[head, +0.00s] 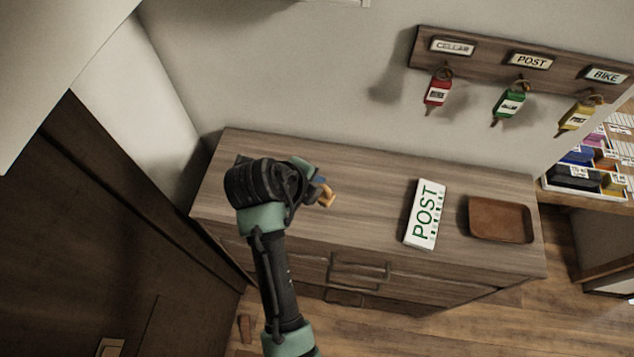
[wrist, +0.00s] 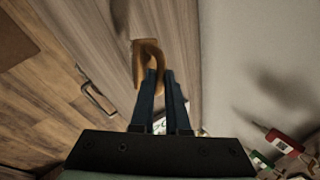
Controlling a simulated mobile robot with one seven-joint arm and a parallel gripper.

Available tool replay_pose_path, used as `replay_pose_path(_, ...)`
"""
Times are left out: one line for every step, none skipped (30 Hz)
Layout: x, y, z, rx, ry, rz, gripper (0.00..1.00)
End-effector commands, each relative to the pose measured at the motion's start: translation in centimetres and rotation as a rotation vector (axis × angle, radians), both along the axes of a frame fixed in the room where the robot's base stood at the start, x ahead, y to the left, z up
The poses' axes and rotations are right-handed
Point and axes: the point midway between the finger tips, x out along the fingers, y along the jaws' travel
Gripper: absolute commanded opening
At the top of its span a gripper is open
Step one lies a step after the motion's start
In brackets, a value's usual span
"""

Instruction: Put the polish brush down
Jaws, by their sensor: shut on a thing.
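The polish brush (head: 327,194) is a small orange-brown piece at the tip of my gripper (head: 318,184), in the left half of the head view. In the wrist view it is a curved tan-brown shape (wrist: 148,52) at the ends of the dark blue fingers (wrist: 161,74). My gripper is shut on it, over the left-middle part of the wooden dresser top (head: 375,190). The fingers and wrist hide part of the brush. I cannot tell whether it touches the wood.
A white POST sign (head: 426,214) lies on the dresser right of my gripper, with a brown tray (head: 501,219) beyond it. Red (head: 437,92), green (head: 509,105) and yellow (head: 575,118) key tags hang from a wall rack. Bare wood lies between gripper and sign.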

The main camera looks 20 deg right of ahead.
Motion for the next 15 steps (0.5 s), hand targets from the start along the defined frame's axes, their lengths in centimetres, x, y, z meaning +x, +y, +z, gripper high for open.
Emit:
replay_pose_path(-0.1, 0.0, -0.5, 0.000, 0.004, 0.001, 0.00)
replay_pose_path(-0.1, 0.0, -0.9, -0.001, 0.005, 0.002, 0.00)
replay_pose_path(-0.2, 0.0, -1.4, 0.001, 0.006, 0.001, 0.00)
replay_pose_path(-0.1, 0.0, -1.9, 0.001, 0.006, 0.002, 0.00)
replay_pose_path(-0.1, 0.0, -2.3, 0.001, 0.006, 0.002, 0.00)
replay_pose_path(-0.1, 0.0, -2.9, 0.001, 0.004, 0.001, 0.00)
replay_pose_path(-0.1, 0.0, -3.2, 0.001, 0.004, 0.001, 0.00)
replay_pose_path(-0.1, 0.0, -3.5, 0.001, 0.003, 0.001, 0.00)
replay_pose_path(-0.1, 0.0, -3.8, 0.001, 0.003, 0.001, 0.00)
replay_pose_path(-0.1, 0.0, -3.9, 0.001, 0.002, 0.000, 0.00)
replay_pose_path(-0.1, 0.0, -3.9, 0.001, 0.001, 0.000, 0.00)
replay_pose_path(-0.1, 0.0, -3.9, 0.001, 0.001, 0.000, 0.00)
replay_pose_path(-0.1, 0.0, -3.9, 0.001, 0.001, 0.000, 0.00)
replay_pose_path(-0.1, 0.0, -3.9, 0.001, 0.001, 0.000, 0.00)
replay_pose_path(-0.1, 0.0, -3.9, 0.001, 0.001, 0.000, 0.00)
